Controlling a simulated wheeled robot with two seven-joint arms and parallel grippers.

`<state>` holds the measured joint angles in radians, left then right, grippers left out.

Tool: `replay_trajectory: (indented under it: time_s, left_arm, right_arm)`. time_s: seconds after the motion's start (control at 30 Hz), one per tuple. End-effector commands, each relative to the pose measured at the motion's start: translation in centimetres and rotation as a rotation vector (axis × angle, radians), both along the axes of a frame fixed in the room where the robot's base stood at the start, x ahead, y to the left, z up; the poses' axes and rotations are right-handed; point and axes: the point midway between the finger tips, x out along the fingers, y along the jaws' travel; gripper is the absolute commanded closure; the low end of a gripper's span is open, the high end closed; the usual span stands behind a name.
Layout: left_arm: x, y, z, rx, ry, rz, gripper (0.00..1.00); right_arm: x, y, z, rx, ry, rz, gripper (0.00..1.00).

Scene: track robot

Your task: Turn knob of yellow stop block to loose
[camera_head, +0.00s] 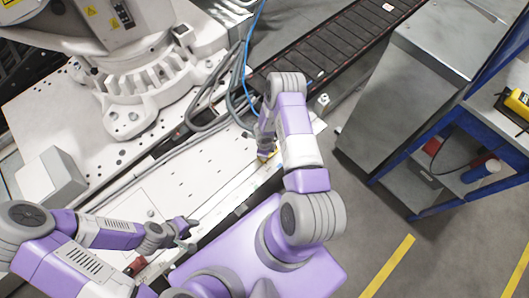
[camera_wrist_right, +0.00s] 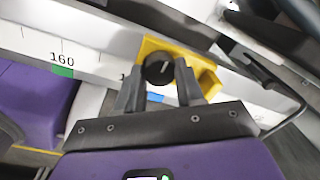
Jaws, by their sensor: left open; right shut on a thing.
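The yellow stop block (camera_wrist_right: 205,74) sits on the white rail with the scale in the right wrist view. Its round black knob (camera_wrist_right: 158,68) has a light line on its face. My right gripper (camera_wrist_right: 160,82) is at the block, with its two dark fingers on either side of the knob and shut on it. In the head view the yellow block (camera_head: 267,155) is a small patch at the rail, partly hidden by my right arm. My left gripper (camera_head: 187,226) is open and empty above the white platform, away from the block.
The white rail (camera_wrist_right: 28,42) shows the mark 160 and a green patch. A large white robot base (camera_head: 135,85) stands on the platform. Grey and blue cables run near my right arm. A dark track lies behind, and a blue-framed cart (camera_head: 408,160) stands at right.

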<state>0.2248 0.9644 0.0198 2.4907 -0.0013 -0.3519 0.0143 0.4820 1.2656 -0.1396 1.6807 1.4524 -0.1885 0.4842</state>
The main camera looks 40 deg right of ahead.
Motion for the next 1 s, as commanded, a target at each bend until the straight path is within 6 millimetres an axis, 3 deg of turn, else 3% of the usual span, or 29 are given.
replay_trajectory:
  time_s: [0.5, 1.0]
  left_arm:
    - [0.0, 0.0, -0.11, 0.0, 0.0, 0.0, 0.57]
    - [0.0, 0.0, -0.26, 0.0, 0.0, 0.0, 0.57]
  right_arm:
    - [-0.07, -0.23, -0.06, -0.003, 0.003, 0.406, 0.93]
    - [-0.07, -0.27, -0.04, -0.003, 0.003, 0.526, 0.93]
